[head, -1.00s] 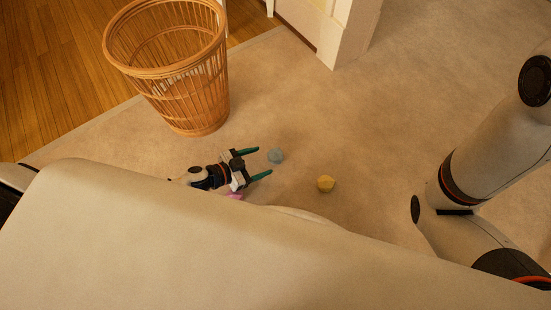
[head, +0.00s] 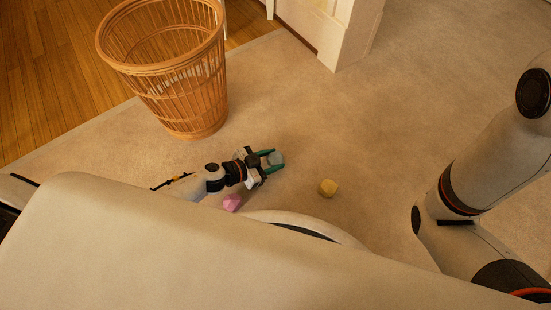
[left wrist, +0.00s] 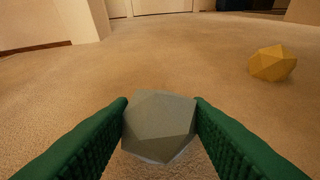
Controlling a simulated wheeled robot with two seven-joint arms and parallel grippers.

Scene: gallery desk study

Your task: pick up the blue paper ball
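The blue paper ball (head: 277,158) looks grey-blue and faceted, and lies on the carpet right of the wicker basket. My left gripper (head: 274,160) is low over the carpet with its green fingers on either side of the ball. In the left wrist view the ball (left wrist: 159,127) fills the gap between the fingertips, and both fingers appear to touch it. The ball seems to be at carpet level; I cannot see a gap beneath it. My right arm stands at the right of the head view, and its gripper is out of view.
A yellow paper ball (head: 328,188) lies to the right of the left gripper, and a pink one (head: 232,203) lies close below the left arm. A wicker basket (head: 178,88) stands at the upper left. A white furniture corner (head: 345,35) is behind. Carpet at the right is clear.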

